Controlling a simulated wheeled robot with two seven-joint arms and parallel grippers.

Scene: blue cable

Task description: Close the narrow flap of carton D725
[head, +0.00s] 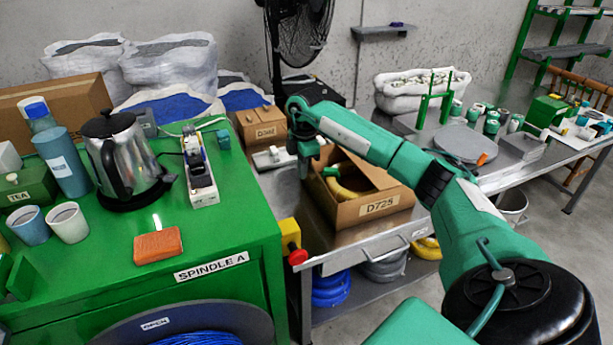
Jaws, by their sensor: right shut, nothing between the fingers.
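Carton D725 (378,207) is a brown cardboard box on the metal bench, with its label facing me. Its top is at least partly open, and a yellow coil (347,189) with a green part shows inside. My right arm reaches in from the right and crosses over the carton's back. My right gripper (304,157) is shut and empty, pointing down near the carton's far left corner. The arm hides part of the carton's back and right side. I cannot make out the narrow flap clearly, or whether the gripper touches it. My left gripper is not in view.
A closed smaller carton (262,125) stands behind, to the left. The green cabinet (232,225) at left holds a kettle (125,160), cups, a power strip (199,172) and an orange block (158,245). A red button on a yellow box (291,236) sits at the bench's left edge.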

